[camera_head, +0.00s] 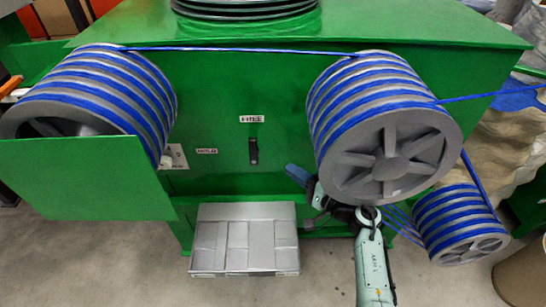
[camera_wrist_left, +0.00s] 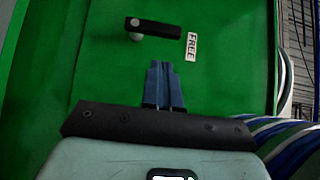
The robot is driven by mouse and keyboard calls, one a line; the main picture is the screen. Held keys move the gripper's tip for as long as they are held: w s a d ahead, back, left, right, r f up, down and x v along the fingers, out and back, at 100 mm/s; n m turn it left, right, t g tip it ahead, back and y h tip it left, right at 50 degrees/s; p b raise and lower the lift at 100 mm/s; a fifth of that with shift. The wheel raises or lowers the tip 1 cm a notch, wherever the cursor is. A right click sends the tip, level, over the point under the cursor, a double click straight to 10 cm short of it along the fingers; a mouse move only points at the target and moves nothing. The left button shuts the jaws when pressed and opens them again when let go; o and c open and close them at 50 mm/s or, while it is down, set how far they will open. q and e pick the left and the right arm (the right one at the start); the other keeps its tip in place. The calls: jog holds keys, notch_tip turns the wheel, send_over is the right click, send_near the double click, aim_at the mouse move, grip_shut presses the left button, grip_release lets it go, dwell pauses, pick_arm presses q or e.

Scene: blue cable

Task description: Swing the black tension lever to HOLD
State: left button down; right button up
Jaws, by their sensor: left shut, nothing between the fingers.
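The black tension lever (camera_head: 253,152) sits on the green machine front and stands upright, its free end toward the FREE label (camera_head: 252,119). The HOLD label (camera_head: 207,151) is to the lever's left. In the left wrist view the lever (camera_wrist_left: 155,27) lies sideways, with the FREE label (camera_wrist_left: 191,46) beyond its right end; HOLD is not visible there. My left gripper (camera_head: 292,170), with blue fingers, is right of the lever and slightly lower, apart from it. In the left wrist view its fingers (camera_wrist_left: 160,66) are shut and empty, pointing toward the lever with a gap between. My right gripper is not in view.
A large grey pulley (camera_head: 388,165) wound with blue cable hangs just right of my left gripper. A smaller pulley (camera_head: 462,228) is lower right. Another wound pulley (camera_head: 95,90) is at left behind a green panel (camera_head: 85,180). A grey box (camera_head: 244,238) stands below the lever.

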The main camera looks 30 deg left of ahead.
aim_at(254, 148)
pick_arm(q)
jog(key=b+x, duration=0.2)
jog(key=x, duration=0.8)
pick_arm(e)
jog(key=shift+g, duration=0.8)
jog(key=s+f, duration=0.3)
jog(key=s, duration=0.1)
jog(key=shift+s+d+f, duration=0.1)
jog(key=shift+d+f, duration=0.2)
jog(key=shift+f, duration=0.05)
pick_arm(q)
jog(key=shift+s, duration=0.1)
